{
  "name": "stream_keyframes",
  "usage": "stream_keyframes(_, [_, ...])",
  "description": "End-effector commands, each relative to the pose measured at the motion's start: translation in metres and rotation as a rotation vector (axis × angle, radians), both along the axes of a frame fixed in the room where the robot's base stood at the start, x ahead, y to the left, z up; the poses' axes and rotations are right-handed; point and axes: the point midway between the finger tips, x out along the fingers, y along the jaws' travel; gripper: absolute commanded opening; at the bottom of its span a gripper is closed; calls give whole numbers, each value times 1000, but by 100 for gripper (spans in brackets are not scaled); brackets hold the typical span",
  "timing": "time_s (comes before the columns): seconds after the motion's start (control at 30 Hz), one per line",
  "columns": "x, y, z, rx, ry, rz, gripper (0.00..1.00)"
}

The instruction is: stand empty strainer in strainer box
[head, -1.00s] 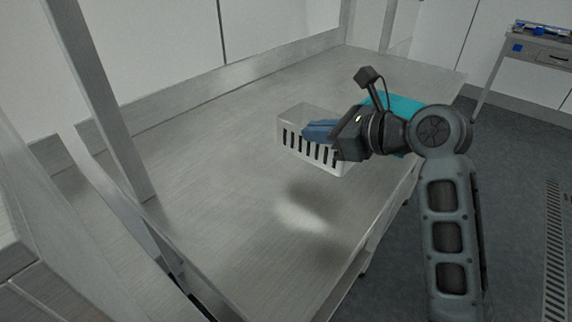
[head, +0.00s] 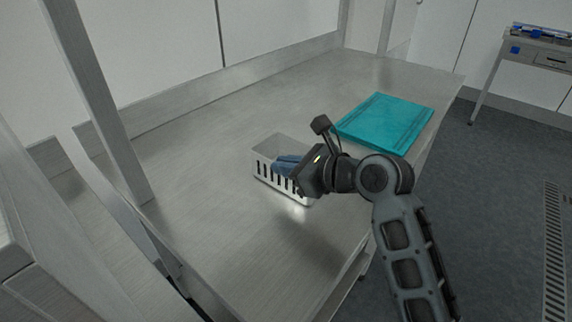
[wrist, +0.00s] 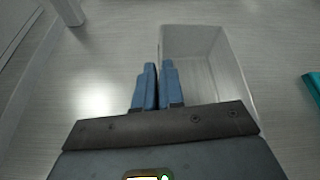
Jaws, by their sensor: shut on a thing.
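The strainer (head: 272,150) is a pale, open-topped box with slotted sides, seen left of my gripper in the head view. In the wrist view the strainer (wrist: 208,50) looks empty inside. My gripper (head: 284,163) has its blue fingers shut on one strainer wall; in the wrist view the fingers (wrist: 159,68) are close together at its left wall. The strainer is roughly upright over the steel table; I cannot tell its exact height. A flat teal item with a raised rim (head: 385,120) lies toward the table's right end. I cannot tell whether it is the strainer box.
The steel table (head: 185,150) is bare to the left of and behind the strainer. Metal posts (head: 100,110) stand along its left side, and a low upstand runs along the back. A second table (head: 545,52) with blue items stands far right, across open floor.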

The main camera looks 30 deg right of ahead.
Motion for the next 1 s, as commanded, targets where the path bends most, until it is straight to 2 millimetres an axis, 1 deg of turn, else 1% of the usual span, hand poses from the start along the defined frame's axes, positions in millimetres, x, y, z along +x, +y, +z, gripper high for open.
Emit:
stream_keyframes(0.07, [0, 0, 0, 0, -1, 0, 0])
stream_keyframes(0.1, [0, 0, -1, 0, 0, 0, 9])
stream_keyframes(0.37, [0, 0, -1, 0, 0, 0, 34])
stream_keyframes(0.63, [0, 0, 1, -1, -2, 0, 34])
stream_keyframes(0.73, [-7, -3, 4, 1, -2, -2, 34])
stream_keyframes(0.87, [-25, -10, 11, 1, -2, -3, 34])
stream_keyframes(1.0, [-50, -20, 23, 0, -3, -2, 34])
